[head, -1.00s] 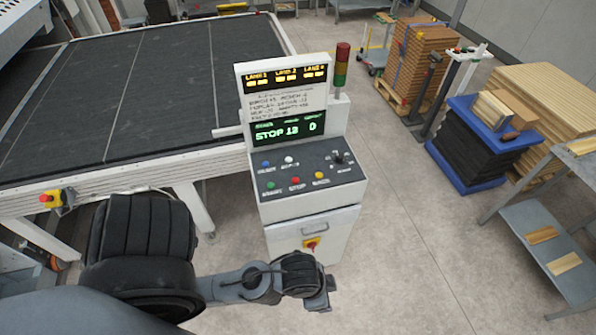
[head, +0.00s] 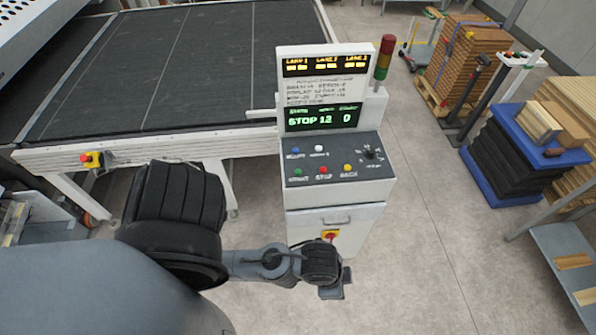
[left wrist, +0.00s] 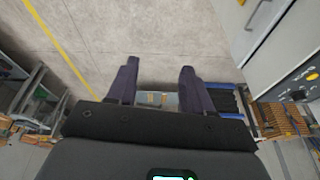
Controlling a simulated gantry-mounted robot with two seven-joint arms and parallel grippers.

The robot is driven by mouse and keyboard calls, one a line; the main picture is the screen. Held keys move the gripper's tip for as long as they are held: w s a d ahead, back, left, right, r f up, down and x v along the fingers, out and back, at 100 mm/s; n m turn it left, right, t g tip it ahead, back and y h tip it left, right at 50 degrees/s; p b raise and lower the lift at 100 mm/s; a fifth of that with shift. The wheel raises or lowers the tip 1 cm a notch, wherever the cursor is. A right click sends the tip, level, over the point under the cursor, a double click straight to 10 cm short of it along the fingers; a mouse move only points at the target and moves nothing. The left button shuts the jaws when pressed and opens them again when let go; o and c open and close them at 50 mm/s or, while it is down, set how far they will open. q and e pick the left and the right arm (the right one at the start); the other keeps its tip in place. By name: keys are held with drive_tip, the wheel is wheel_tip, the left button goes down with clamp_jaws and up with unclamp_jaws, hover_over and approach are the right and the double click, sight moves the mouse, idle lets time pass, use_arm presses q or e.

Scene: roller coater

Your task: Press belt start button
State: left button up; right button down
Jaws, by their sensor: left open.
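The white control console (head: 340,218) stands in front of the belt table. Its sloped dark panel has a green button (head: 298,172) at the front left, apparently labelled START, beside a red button (head: 323,170) and a yellow button (head: 347,168). A blue button (head: 295,150) and a white button (head: 318,149) sit behind them. The screen (head: 322,118) reads STOP 12 and 0. My left gripper (head: 335,290) is in front of the console, below panel height in the picture, apart from the buttons. In the left wrist view, its two fingers (left wrist: 158,78) are spread and empty.
The belt table (head: 140,75) lies behind and left, with a red stop button (head: 92,158) on its edge. A signal tower (head: 384,58) rises from the console. Blue pallets with dark stacks (head: 500,160) and a grey shelf (head: 565,250) stand right. The floor between is clear.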

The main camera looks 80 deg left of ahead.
use_arm(q)
clamp_jaws()
idle(1.4)
